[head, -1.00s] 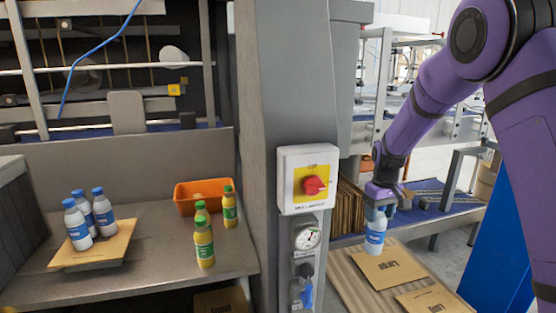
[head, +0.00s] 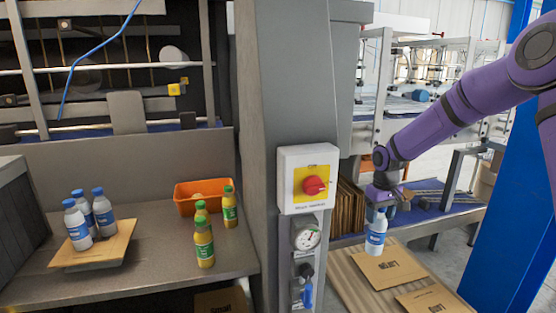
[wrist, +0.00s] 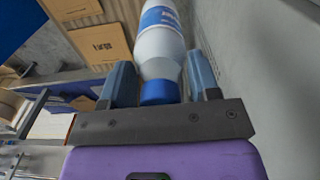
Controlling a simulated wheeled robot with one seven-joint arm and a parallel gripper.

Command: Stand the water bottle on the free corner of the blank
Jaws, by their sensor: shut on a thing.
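My gripper (head: 381,206) is shut on a white water bottle (head: 376,236) with a blue label, near its cap. The held bottle also shows in the wrist view (wrist: 160,45), with its blue cap between the two fingers. It hangs upright in front of the slatted surface with flat cardboard; I cannot tell whether its base touches anything. The blank (head: 112,252) is a cardboard sheet on the left worktop. Several white bottles with blue caps (head: 78,226) stand close together on its left and back part. Its front right part is bare.
Green-capped yellow bottles (head: 204,240) stand on the worktop (head: 165,270) right of the blank, before an orange bin (head: 185,205). A grey column (head: 270,110) with a red-knob switch box (head: 308,180) stands between worktop and gripper. Flat cardboard pieces (head: 388,268) lie at lower right.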

